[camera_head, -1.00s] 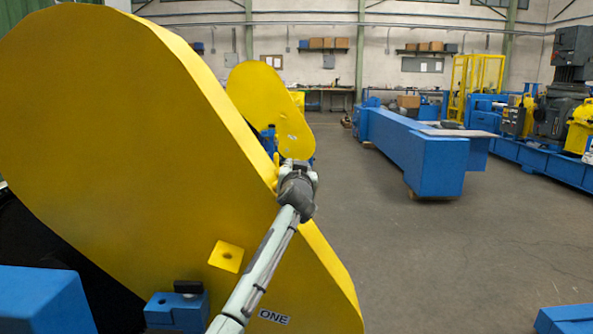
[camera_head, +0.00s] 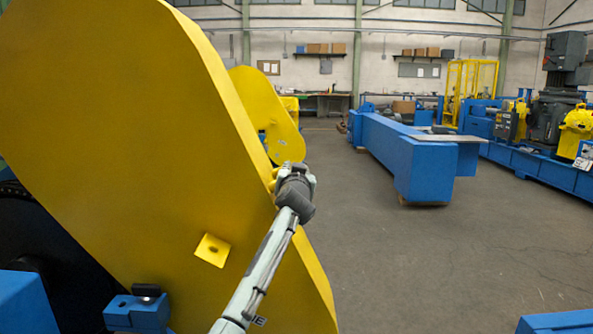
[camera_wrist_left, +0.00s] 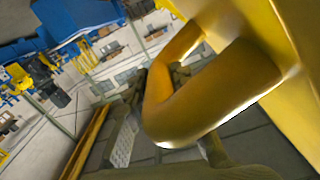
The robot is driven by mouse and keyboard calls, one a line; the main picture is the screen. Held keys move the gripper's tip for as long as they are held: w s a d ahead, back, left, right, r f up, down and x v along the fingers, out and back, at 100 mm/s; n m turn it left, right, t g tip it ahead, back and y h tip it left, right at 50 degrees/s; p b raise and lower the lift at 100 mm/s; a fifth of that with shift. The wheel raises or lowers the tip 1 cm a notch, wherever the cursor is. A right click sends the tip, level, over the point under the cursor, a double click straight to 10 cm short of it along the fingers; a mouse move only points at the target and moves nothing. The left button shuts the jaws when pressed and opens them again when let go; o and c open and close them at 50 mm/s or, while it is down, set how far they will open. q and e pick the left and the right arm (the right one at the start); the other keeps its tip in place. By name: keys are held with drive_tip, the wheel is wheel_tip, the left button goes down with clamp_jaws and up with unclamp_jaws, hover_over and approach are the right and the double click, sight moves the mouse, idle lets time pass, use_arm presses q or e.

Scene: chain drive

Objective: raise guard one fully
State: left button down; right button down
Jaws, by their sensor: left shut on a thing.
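Guard one (camera_head: 150,150) is a large yellow plate-like cover filling the left of the head view. It stands tilted up, with dark machinery showing beneath its lower left edge. Its label is mostly hidden behind my arm. My left gripper (camera_head: 284,172) is at the guard's right edge, shut on its yellow handle. In the left wrist view the handle (camera_wrist_left: 215,95) is a thick yellow loop, and my left gripper's fingers (camera_wrist_left: 165,135) are around it. My right gripper is in neither view.
A second yellow guard (camera_head: 268,112) stands behind. A blue block with a black knob (camera_head: 138,312) is at lower left, beside the dark machinery (camera_head: 60,255). A long blue beam (camera_head: 415,160) lies to the right. The grey floor (camera_head: 430,260) between is clear.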

use_arm(q)
drive_tip(key=shift+s+d, duration=0.15)
drive_tip(key=shift+d, duration=0.55)
drive_tip(key=c, duration=1.6)
unclamp_jaws()
drive_tip(key=shift+d, duration=0.1)
drive_tip(key=o, duration=0.3)
drive_tip(key=shift+d+f, duration=0.1)
drive_tip(key=shift+d, duration=0.05)
drive_tip(key=shift+a, duration=0.2)
drive_tip(key=s, duration=1.1)
drive_tip(key=shift+s, duration=0.4)
drive_tip(key=shift+a, duration=0.1)
